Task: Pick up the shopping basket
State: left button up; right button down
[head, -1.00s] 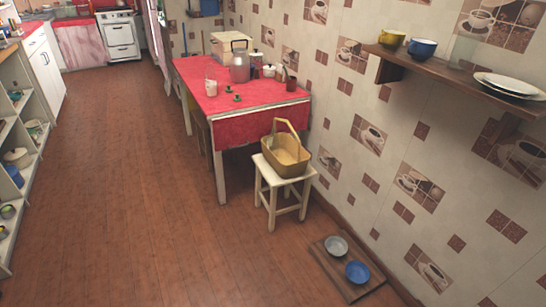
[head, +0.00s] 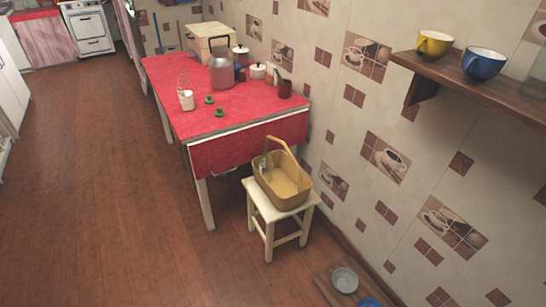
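The shopping basket (head: 282,183) is tan-yellow with one raised arched handle (head: 280,146). It sits upright on a small cream stool (head: 258,205), at the near end of the red-covered table. Something small and pale shows inside its left end, too small to make out. Neither of my grippers is in the head view, and nothing touches the basket.
The table (head: 165,85) with a red oilcloth holds a metal milk can (head: 222,72), pots and cups. A wall shelf (head: 480,85) with a yellow cup (head: 433,44) and a blue cup (head: 484,64) juts out at right. Bowls (head: 345,280) lie on a floor board. Floor at left is clear.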

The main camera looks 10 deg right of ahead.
aim_at(290, 187)
jog(key=i, duration=0.95)
jog(key=z, duration=1.7)
